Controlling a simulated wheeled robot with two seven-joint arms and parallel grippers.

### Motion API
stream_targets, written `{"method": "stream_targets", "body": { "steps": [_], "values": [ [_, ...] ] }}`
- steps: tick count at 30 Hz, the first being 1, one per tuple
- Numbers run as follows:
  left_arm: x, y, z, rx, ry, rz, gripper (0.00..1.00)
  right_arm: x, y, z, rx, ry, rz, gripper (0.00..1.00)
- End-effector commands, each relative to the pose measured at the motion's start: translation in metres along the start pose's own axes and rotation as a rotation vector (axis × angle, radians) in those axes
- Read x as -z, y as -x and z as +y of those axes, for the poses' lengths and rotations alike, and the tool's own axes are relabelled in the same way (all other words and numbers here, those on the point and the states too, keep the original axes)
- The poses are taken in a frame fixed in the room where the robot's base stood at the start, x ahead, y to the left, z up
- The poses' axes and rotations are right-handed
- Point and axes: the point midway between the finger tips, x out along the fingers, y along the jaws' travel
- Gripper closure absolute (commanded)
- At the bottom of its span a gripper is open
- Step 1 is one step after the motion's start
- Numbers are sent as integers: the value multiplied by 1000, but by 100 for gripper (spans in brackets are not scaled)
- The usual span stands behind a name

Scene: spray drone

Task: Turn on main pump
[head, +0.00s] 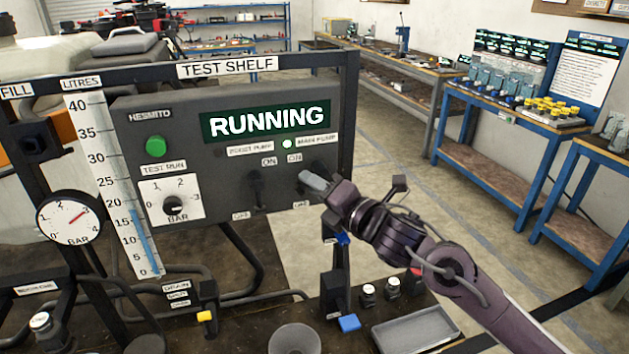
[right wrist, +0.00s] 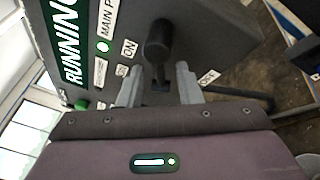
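The main pump switch is a dark lever (right wrist: 158,42) on the grey test panel (head: 228,116). Its ON and OFF labels show in the right wrist view. The small main pump lamp (head: 287,143) glows pale green, and the panel display (head: 266,119) reads RUNNING. My right gripper (head: 313,181) is at the main pump switch. In the right wrist view its two fingers (right wrist: 160,82) stand apart, with the lever between or just beyond them. I cannot tell whether they touch it. In the head view the gripper hides most of this lever. My left gripper is not in view.
The boost pump lever (head: 257,188) is just left of my right gripper. A green button (head: 155,147), a bar dial (head: 172,205) and a pressure gauge (head: 74,216) are further left. A grey tray (head: 412,331) and a cup (head: 295,340) stand below.

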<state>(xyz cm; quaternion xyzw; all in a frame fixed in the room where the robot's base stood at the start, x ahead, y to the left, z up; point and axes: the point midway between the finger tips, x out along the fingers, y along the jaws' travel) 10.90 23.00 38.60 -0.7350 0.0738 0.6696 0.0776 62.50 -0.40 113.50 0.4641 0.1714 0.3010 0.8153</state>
Motion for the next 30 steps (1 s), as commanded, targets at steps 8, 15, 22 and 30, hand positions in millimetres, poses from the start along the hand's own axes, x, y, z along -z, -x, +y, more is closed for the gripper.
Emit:
{"method": "stream_targets", "body": {
  "steps": [8, 15, 22, 30],
  "values": [
    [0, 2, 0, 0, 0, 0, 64, 1, -6, 0, 1, 0, 0, 68],
    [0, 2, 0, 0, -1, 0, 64, 1, -6, 0, 1, -1, 0, 89],
    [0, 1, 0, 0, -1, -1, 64, 0, -6, 0, 1, -1, 0, 100],
    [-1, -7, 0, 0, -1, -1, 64, 2, -6, -1, -18, -52, -11, 100]
  ]
}}
